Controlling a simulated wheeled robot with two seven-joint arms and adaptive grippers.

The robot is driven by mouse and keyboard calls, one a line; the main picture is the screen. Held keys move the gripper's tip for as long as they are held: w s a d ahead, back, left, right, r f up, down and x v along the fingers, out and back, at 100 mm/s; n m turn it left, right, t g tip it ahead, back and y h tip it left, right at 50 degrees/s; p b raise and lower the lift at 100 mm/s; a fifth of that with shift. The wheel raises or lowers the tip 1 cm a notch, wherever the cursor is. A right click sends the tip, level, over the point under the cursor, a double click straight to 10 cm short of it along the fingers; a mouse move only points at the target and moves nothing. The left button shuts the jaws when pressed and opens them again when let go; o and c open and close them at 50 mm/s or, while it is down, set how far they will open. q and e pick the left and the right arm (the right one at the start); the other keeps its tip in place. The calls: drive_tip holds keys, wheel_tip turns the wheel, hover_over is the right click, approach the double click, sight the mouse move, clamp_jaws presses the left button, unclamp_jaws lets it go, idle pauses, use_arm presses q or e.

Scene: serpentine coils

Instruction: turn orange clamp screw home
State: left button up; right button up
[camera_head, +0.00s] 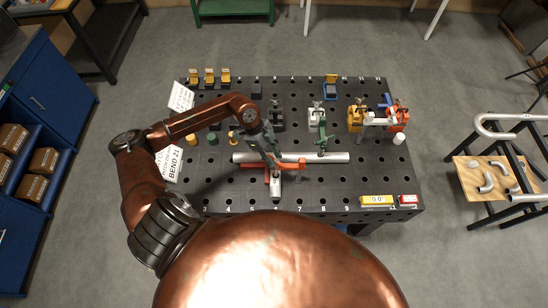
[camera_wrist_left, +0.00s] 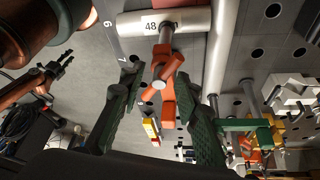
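My left gripper (camera_head: 270,150) hangs over the orange clamp (camera_head: 256,166) at the near middle of the dark perforated table. In the left wrist view, its green fingers (camera_wrist_left: 158,76) stand apart, one on each side of the orange clamp screw's crossed handle (camera_wrist_left: 166,68). The gripper looks open, with gaps beside the handle; I cannot tell whether a finger touches it. The screw's shaft runs up to a pale tube block marked 48 (camera_wrist_left: 155,24). In the head view, the gripper partly hides the clamp. My right gripper (camera_wrist_left: 62,64) seems to show small and dark in the left wrist view.
A long silver tube (camera_head: 325,157) lies across the table by the clamp. A yellow clamp (camera_head: 355,118) and another orange clamp (camera_head: 398,114) stand right. A yellow level box (camera_head: 378,201) lies at the near right edge.

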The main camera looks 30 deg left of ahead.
use_arm(q)
drive_tip(key=shift+c, duration=0.5)
clamp_jaws()
drive_tip(key=shift+w+m+g+b, duration=0.1)
drive_tip(key=shift+m+g+b, duration=0.4)
drive_tip(key=shift+m, duration=0.6)
drive_tip(key=shift+w+m+g+b, duration=0.1)
drive_tip(key=shift+m+g+b, duration=0.2)
drive_tip(key=shift+m+b, duration=0.55)
idle(1.0)
drive_tip(key=shift+m, duration=0.25)
idle(0.6)
drive_tip(key=shift+o, duration=0.5)
unclamp_jaws()
drive_tip(key=v, duration=1.2)
drive_tip(key=shift+c, duration=0.4)
